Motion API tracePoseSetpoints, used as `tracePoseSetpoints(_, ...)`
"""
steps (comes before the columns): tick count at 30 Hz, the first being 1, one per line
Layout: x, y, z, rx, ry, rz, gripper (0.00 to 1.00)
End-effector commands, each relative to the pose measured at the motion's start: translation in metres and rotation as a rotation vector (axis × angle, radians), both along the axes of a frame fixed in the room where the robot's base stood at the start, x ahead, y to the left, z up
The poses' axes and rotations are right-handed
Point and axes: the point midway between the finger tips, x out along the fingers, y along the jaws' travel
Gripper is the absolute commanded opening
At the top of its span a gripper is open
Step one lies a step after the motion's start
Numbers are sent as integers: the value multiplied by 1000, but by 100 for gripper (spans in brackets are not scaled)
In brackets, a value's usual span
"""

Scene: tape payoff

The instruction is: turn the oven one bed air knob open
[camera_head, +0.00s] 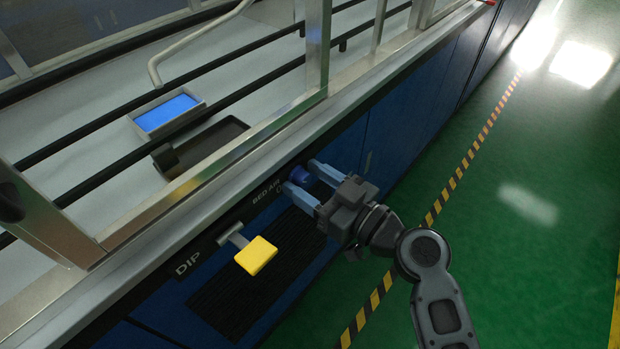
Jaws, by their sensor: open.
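The bed air knob (300,174) is a small dark blue knob on the black front strip, just right of the "BED AIR" lettering. My gripper (301,177) reaches in from the right with two light blue fingers. The fingers are open and stand on either side of the knob, one above right and one below left. I cannot tell whether either finger touches it. The knob's pointer and any marks near it are mostly hidden by the fingers.
A yellow-ended lever (256,255) marked "DIP" sticks out left of my gripper, above a dark vent grille (225,305). A metal frame (225,160) rises above the strip. Behind it lie a blue-filled tray (168,113) and a dark tray (212,143). Green floor (540,190) is clear at right.

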Motion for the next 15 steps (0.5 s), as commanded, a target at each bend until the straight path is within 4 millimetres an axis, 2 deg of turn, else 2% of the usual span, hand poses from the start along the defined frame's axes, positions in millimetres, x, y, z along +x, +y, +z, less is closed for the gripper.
tracePoseSetpoints(5,0,0,0,0,0,0,57)
tracePoseSetpoints(15,0,0,0,0,0,0,26)
